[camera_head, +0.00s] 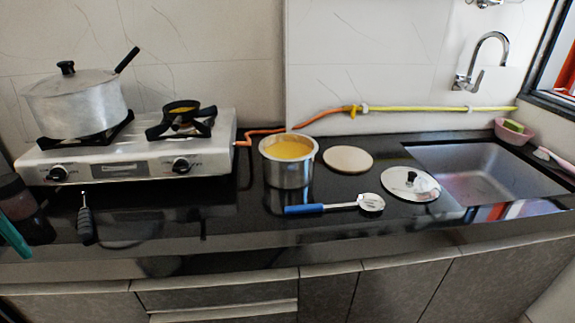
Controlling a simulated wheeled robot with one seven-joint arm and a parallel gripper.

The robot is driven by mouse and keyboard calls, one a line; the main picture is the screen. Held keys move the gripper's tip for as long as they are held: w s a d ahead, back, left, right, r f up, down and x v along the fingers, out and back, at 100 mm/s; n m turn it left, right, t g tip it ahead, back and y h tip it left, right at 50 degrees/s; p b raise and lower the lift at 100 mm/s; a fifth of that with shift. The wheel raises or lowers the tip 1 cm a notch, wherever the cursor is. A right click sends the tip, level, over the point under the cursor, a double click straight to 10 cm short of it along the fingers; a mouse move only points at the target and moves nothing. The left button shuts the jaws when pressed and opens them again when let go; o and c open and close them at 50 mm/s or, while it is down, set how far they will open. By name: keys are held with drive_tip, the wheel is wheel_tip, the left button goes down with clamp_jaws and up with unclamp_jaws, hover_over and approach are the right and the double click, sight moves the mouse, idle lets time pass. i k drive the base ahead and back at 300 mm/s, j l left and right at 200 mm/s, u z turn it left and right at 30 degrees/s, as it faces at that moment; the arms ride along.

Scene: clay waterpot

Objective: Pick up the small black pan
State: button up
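A small round black pan (182,106) with something yellow inside appears to sit on the right burner of the silver gas stove (215,150). It is small in the view, and I cannot clearly make out a handle on it. The black burner support (181,130) is under it, and the dark parts partly blend together. My gripper is not in view, so nothing shows whether it is open or shut.
A lidded metal pot (77,108) stands on the left burner. On the black counter are a steel pot of yellow food (289,168), a blue-handled utensil (335,206), a round board (348,159), a lid (405,184) and a black-handled utensil (85,222). A sink (490,175) is at right.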

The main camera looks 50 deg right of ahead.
sight(178, 111)
drive_tip(key=k+l+u, duration=0.2)
drive_tip(key=l+u, duration=0.15)
drive_tip(key=k+l+u, duration=0.5)
drive_tip(key=l+u, duration=0.25)
drive_tip(key=j, duration=0.1)
